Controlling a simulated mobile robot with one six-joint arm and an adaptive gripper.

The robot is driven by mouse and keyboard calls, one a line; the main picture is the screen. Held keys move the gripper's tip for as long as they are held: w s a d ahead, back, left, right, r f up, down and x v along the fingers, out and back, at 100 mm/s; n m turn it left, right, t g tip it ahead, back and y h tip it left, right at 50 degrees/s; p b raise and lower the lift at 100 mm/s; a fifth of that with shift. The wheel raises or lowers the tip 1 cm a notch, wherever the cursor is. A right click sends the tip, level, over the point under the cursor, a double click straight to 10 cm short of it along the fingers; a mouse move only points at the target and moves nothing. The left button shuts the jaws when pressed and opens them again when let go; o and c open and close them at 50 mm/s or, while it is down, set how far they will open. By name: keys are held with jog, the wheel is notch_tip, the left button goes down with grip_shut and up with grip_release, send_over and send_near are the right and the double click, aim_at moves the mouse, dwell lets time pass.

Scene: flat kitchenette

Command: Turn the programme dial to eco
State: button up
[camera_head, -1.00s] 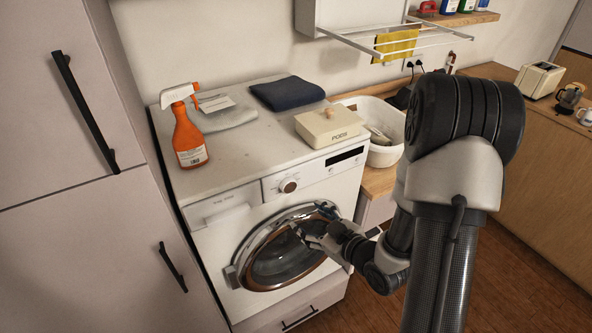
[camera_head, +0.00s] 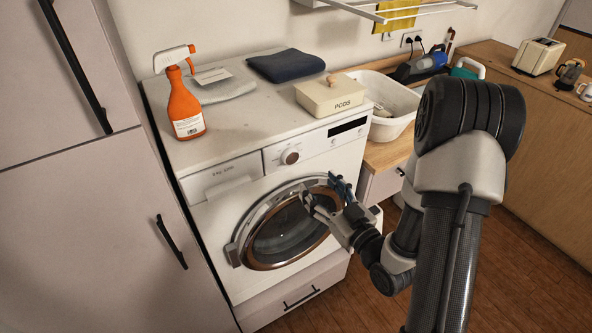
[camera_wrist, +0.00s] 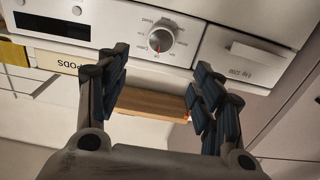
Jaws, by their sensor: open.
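The programme dial (camera_head: 290,156) is a round silver knob on the front panel of the white washing machine (camera_head: 226,225). In the wrist view the dial (camera_wrist: 161,38) appears upside down, with small labels around it that I cannot read surely. A small red mark shows at its edge. My gripper (camera_head: 320,188) is open and empty in front of the round door, below and right of the dial. In the wrist view my gripper (camera_wrist: 162,75) has its fingers spread, with the dial beyond and between the tips, not touched.
On the machine stand an orange spray bottle (camera_head: 185,108), a dark folded cloth (camera_head: 287,65) and a PODS box (camera_head: 329,97). A white basin (camera_head: 394,122) is on the counter at right. A tall cabinet (camera_head: 75,220) borders the left side. Open floor lies at lower right.

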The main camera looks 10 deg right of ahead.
aim_at(292, 157)
jog(key=b+x, duration=0.2)
jog(key=x, duration=1)
jog(key=shift+c, duration=0.3)
jog(key=c, duration=1)
